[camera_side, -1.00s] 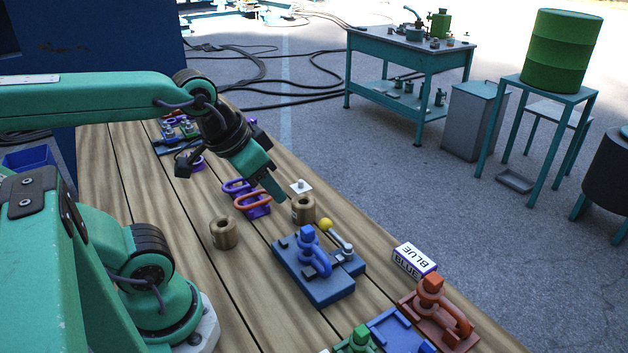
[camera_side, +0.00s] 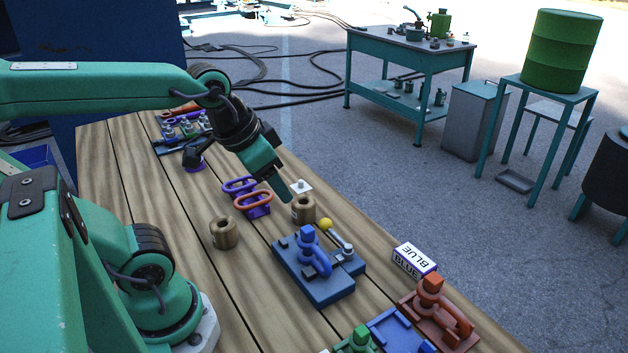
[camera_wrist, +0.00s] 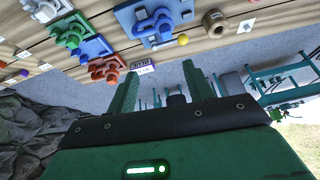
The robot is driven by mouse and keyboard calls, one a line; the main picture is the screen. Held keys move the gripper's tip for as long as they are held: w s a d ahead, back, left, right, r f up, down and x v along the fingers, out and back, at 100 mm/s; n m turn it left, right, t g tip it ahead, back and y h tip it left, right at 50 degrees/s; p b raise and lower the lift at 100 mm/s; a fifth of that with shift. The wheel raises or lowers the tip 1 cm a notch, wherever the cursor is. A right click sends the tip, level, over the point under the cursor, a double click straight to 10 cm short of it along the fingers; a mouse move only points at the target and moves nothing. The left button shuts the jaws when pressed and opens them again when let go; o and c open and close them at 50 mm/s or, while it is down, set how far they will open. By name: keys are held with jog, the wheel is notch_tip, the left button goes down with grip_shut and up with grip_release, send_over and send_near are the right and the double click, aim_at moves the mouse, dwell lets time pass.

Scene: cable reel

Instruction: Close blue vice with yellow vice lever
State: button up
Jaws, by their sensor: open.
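The blue vice (camera_side: 318,272) stands on the wooden bench in front of my gripper, on a blue base. Its lever with a yellow ball knob (camera_side: 326,224) rises from the back of the base and leans to the left. In the wrist view the blue vice (camera_wrist: 150,22) is at the top, with the yellow knob (camera_wrist: 183,40) just below it. My gripper (camera_side: 284,196) hangs above the bench, behind and left of the knob, apart from it. In the wrist view my gripper (camera_wrist: 160,82) has its two green fingers spread with nothing between them.
A brass collar (camera_side: 303,209) stands close below my gripper, and another brass collar (camera_side: 224,232) is to its left. Purple and orange rings (camera_side: 250,197) lie behind. A BLUE label block (camera_side: 415,260) and a red-orange vice (camera_side: 436,310) are at the right, near the bench edge.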

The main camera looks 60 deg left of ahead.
jog(key=w+a+f+m+g, duration=0.2)
jog(key=w+m, duration=0.1)
jog(key=w, duration=0.2)
jog(key=w+a+f+m+g, duration=0.1)
jog(key=w+f+m+g, duration=0.1)
jog(key=w, duration=0.3)
jog(key=m+g, duration=0.3)
jog(key=m, duration=0.2)
send_over(325, 219)
jog(key=f, duration=0.5)
jog(key=w+f, duration=0.1)
jog(key=f, duration=0.1)
jog(key=shift+a+f, duration=0.3)
jog(key=shift+f, duration=0.05)
jog(key=shift+w+a+f+m, duration=0.2)
jog(key=shift+f+m, duration=0.1)
jog(key=shift+f, duration=0.2)
jog(key=shift+s+d+f, duration=0.15)
jog(key=shift+s+f, duration=0.05)
jog(key=shift+f, duration=1.05)
jog(key=shift+s+d+f, duration=0.15)
jog(key=shift+s+f, duration=0.1)
jog(key=shift+f, duration=1.05)
jog(key=shift+s+d+f, duration=0.15)
jog(key=shift+s+f, duration=0.05)
jog(key=shift+f, duration=1.05)
grip_shut()
